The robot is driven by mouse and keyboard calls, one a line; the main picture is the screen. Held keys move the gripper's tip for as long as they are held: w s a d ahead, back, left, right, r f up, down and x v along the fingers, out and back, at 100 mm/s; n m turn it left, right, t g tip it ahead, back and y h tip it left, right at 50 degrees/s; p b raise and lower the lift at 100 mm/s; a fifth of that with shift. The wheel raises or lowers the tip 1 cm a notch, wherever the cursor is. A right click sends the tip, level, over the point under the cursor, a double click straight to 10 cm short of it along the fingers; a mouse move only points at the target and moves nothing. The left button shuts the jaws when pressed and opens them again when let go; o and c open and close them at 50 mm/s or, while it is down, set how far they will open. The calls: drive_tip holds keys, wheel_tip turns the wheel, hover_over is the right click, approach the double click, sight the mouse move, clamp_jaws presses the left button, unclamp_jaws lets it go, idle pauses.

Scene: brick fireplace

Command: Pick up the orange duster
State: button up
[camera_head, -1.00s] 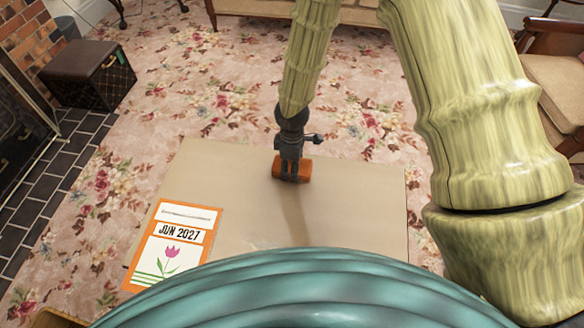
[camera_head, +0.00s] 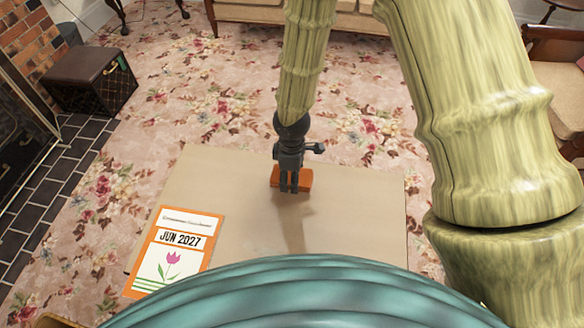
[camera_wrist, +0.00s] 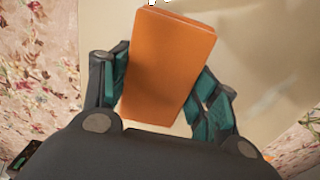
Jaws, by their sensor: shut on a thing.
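The orange duster (camera_head: 304,178) is a small orange block. It is partly hidden behind my gripper (camera_head: 291,186) in the head view. In the wrist view the duster (camera_wrist: 168,68) stands between the two teal-padded fingers of my gripper (camera_wrist: 165,92), one finger on each side of it. My gripper is shut on the duster. They are over the far part of the beige tabletop (camera_head: 350,215), with a shadow on the surface in front of them. The exact gap below the duster is hard to tell.
An orange-bordered calendar sheet (camera_head: 175,250) marked JUN 2027 lies at the tabletop's left. The rest of the top is bare. Beyond are a floral carpet (camera_head: 215,110), a dark brown box (camera_head: 92,82), a brick fireplace (camera_head: 25,45) at left, and an armchair (camera_head: 557,95) at right.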

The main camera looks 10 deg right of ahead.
drive_tip(key=s+a, duration=0.1)
drive_tip(key=s, duration=0.7)
drive_tip(key=s+a+r, duration=0.1)
drive_tip(key=s, duration=0.3)
drive_tip(key=shift+a+r, duration=0.1)
drive_tip(key=shift+a, duration=0.25)
drive_tip(key=shift+o, duration=0.5)
drive_tip(key=shift+w, duration=0.1)
